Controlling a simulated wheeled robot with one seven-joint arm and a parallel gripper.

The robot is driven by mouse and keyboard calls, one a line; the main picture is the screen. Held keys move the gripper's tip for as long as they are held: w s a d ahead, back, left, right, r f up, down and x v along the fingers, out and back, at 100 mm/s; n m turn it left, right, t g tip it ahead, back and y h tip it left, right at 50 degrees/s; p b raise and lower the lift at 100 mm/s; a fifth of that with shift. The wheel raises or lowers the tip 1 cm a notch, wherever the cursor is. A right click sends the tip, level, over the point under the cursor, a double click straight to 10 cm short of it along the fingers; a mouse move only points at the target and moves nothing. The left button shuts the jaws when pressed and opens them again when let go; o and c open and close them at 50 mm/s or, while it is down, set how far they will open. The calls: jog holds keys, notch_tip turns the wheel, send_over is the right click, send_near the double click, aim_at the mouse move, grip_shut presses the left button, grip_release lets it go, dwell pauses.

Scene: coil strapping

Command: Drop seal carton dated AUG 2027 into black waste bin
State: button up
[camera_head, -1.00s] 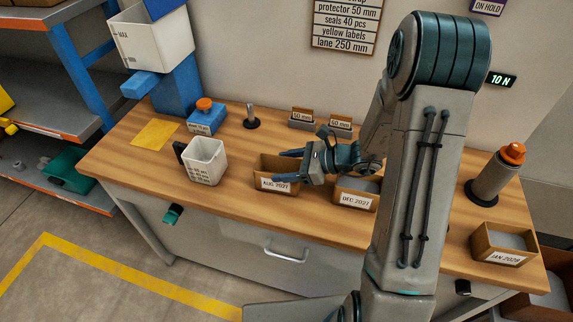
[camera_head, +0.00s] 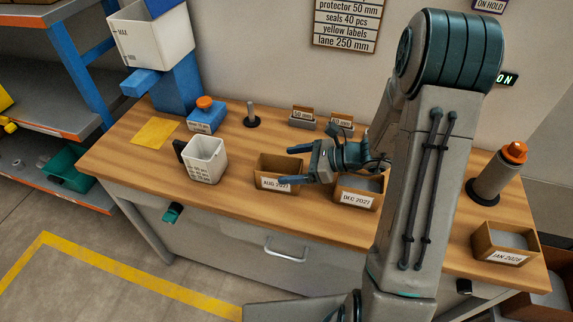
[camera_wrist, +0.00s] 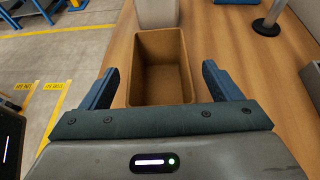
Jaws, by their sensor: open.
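The seal carton labelled AUG 2027 (camera_head: 276,184) is an open brown box standing upright on the wooden bench, left of the DEC 2027 carton. In the wrist view the carton (camera_wrist: 162,66) lies ahead between my two fingers, and its inside looks empty. My gripper (camera_head: 291,165) is open, its blue fingers pointing left at the carton's right side. In the wrist view my gripper (camera_wrist: 158,84) has a finger on each side of the carton's near end, with gaps visible. No black waste bin can be made out in these frames.
A white container (camera_head: 204,160) stands left of the AUG carton. A JAN 2028 carton (camera_head: 505,243) and an orange-topped cylinder (camera_head: 497,174) are at the right. Small holders (camera_head: 303,118) stand behind.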

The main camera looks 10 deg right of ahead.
jog(key=r+b+v, duration=0.1)
jog(key=v, duration=1.1)
jog(key=s+a+r+n+g+h, duration=0.2)
jog(key=s+a+n+g+h, duration=0.3)
jog(key=s+n, duration=0.5)
jog(key=s+d+r+n+t+h, duration=0.2)
jog(key=n+h, duration=0.5)
jog(key=n, duration=0.4)
jog(key=shift+s+d+r+t+h, duration=0.2)
jog(key=shift+s+r+t+h, duration=0.2)
jog(key=shift+s+r+t, duration=0.9)
jog(key=shift+s+f+g, duration=0.3)
jog(key=shift+f, duration=0.15)
